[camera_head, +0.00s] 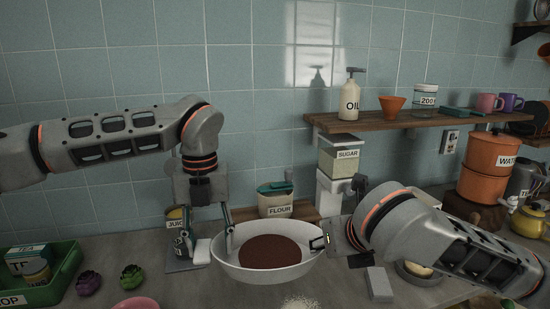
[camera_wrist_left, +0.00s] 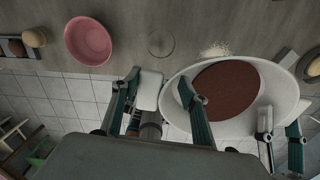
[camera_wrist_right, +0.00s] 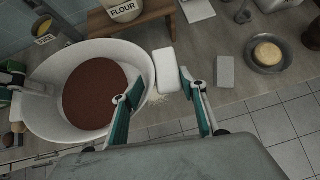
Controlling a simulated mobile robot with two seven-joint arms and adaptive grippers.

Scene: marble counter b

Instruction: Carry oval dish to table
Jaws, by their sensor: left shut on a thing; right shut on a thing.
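The white oval dish (camera_head: 315,262) holds a flat brown filling and looks level. My left gripper (camera_head: 207,246) is shut on the dish's left handle (camera_wrist_left: 149,92), a white tab between its two fingers. My right gripper (camera_head: 325,242) is shut on the opposite handle (camera_wrist_right: 167,72), also between its fingers. In the wrist views the dish overlaps both the counter and the floor beyond its edge. I cannot tell how high it is above the counter. No table is clearly in view.
A green crate (camera_head: 62,285), purple and green vegetables and a pink bowl (camera_wrist_left: 88,41) are on the left of the counter. A grey block (camera_wrist_right: 225,72) and a bowl with a round item (camera_wrist_right: 266,55) are on the right. A flour canister (camera_head: 277,205) stands behind the dish.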

